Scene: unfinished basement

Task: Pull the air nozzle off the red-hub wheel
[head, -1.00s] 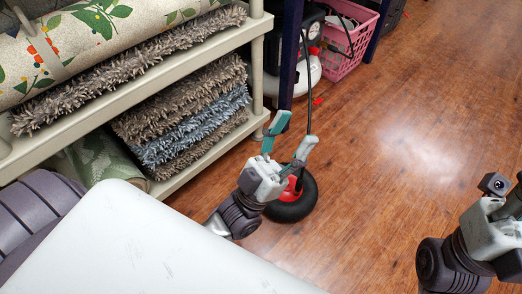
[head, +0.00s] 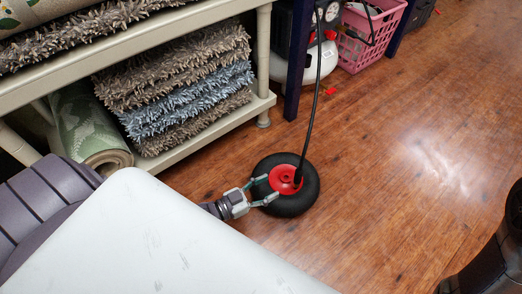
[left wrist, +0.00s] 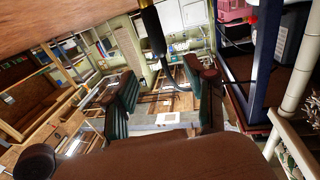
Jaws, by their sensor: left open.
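The red-hub wheel (head: 310,192) has a black tyre and lies on the wood floor in the head view. The black air nozzle (head: 298,177) is at the red hub, and its hose rises toward the compressor. My left gripper (head: 270,188) is open at the wheel's left side, its fingers reaching over the tyre toward the hub. I cannot tell whether they touch it. In the left wrist view, the two green fingers (left wrist: 160,88) stand apart, with a dark hose-like part (left wrist: 152,32) above and between them. My right gripper is out of view.
A white compressor (head: 322,62) and a pink basket (head: 372,40) stand behind the wheel. A beige shelf (head: 225,122) with folded rugs is at the left, near a dark blue post (head: 297,60). The floor (head: 410,150) right of the wheel is clear.

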